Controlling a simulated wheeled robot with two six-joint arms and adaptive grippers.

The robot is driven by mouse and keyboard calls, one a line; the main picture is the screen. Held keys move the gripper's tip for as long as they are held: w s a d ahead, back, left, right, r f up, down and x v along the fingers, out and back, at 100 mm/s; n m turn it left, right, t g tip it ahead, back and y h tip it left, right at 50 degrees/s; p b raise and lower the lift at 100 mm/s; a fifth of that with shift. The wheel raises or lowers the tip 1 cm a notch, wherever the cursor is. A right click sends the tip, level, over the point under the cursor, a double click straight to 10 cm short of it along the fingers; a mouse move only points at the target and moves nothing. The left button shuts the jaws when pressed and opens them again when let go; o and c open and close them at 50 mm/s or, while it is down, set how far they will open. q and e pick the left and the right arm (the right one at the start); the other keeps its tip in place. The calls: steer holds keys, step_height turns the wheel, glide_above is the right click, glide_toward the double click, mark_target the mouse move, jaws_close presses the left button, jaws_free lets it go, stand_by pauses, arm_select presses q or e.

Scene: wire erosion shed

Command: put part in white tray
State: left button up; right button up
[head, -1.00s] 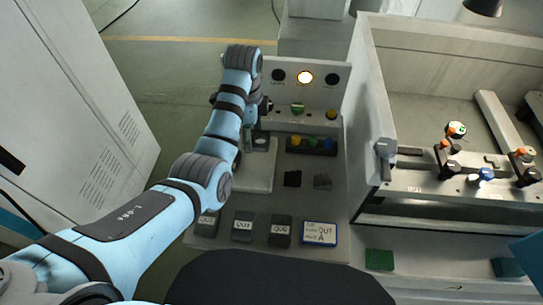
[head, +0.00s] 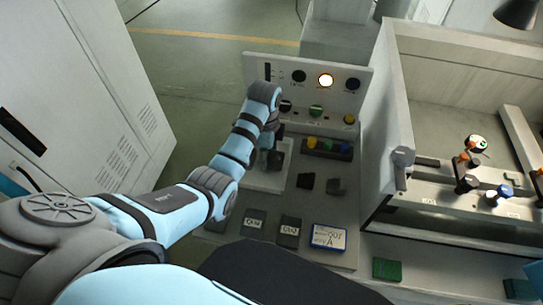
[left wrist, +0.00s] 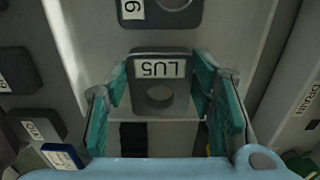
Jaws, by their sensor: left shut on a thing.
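My left gripper (head: 271,160) is over the white tray (head: 265,182) on the bench. In the left wrist view its teal fingers (left wrist: 160,92) are shut on a dark grey part (left wrist: 160,68) with a round hole and a white label. The white tray (left wrist: 232,35) lies behind that part. A second dark part (left wrist: 160,12) with a white label shows at the top of the same view, within the tray's outline. I cannot tell whether the held part touches the tray. In the head view the held part is mostly hidden by my arm.
Labelled dark blocks (head: 254,223) and a blue-edged card (head: 329,238) line the front. A coloured rack (head: 328,147) and an upright panel (head: 335,88) with a lit lamp stand behind. A walled machine (head: 397,130) borders the right.

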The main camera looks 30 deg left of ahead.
arm_select(q)
steer(key=shift+w+f, duration=0.1)
steer(key=shift+f, duration=0.6)
steer(key=o, duration=1.7)
steer(key=shift+c, duration=0.2)
